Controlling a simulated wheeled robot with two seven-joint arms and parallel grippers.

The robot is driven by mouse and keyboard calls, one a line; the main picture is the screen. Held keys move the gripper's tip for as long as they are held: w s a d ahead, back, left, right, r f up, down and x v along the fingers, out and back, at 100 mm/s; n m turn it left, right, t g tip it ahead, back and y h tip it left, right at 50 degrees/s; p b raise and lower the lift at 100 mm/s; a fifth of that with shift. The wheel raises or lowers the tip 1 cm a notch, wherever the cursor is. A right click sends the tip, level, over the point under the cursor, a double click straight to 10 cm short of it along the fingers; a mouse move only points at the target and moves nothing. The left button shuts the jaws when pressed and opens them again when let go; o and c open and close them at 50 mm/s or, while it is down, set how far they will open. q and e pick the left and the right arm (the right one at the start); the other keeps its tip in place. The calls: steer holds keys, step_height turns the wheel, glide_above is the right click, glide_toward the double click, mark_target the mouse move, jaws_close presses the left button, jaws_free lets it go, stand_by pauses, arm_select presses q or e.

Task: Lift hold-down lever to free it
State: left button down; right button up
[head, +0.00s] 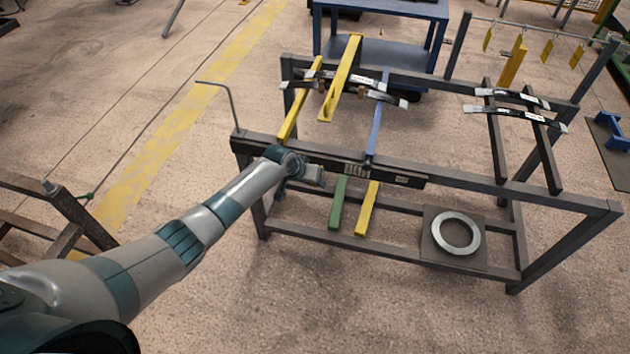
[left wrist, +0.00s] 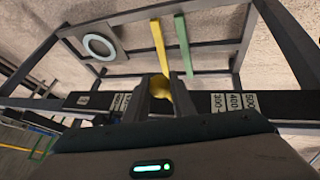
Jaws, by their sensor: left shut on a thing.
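A yellow lever bar (head: 342,78) with a hole near its front end slants over the left leaf springs (head: 352,83) on the dark rack. In the head view my left gripper (head: 314,178) is at the front beam, in front of that lever's near end. In the left wrist view my left gripper (left wrist: 163,100) is shut on a yellow piece (left wrist: 160,83). I cannot tell which yellow part this is, since the fingers cover most of it. My right gripper is not in view.
The rack's front beam (head: 410,180) carries number labels. A yellow rail (head: 300,103) and a blue rail (head: 379,120) run back from it. Green (head: 338,205) and yellow (head: 367,208) bars and a ring (head: 438,234) are below. More springs (head: 515,112) lie right. A bent rod (head: 233,105) rises left.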

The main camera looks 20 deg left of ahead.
arm_select(q)
steer(key=shift+w+r+p, duration=0.25)
steer(key=shift+w+r, duration=0.1)
steer(key=shift+r, duration=0.35)
steer(key=shift+w+r+p, duration=0.2)
steer(key=shift+w+r, duration=0.15)
steer(key=shift+r, duration=0.4)
steer(key=c, duration=1.5)
jaws_free()
steer(key=shift+s+f, duration=0.1)
steer(key=shift+f, duration=0.1)
steer(key=shift+s+a+r, duration=0.15)
steer(key=shift+s+r, duration=0.1)
steer(key=shift+r, duration=0.05)
steer(key=b+v, duration=0.2)
steer(key=v, duration=1.4)
steer(key=shift+s+a+r, duration=0.1)
steer(key=shift+r, duration=0.2)
steer(key=shift+f, duration=0.1)
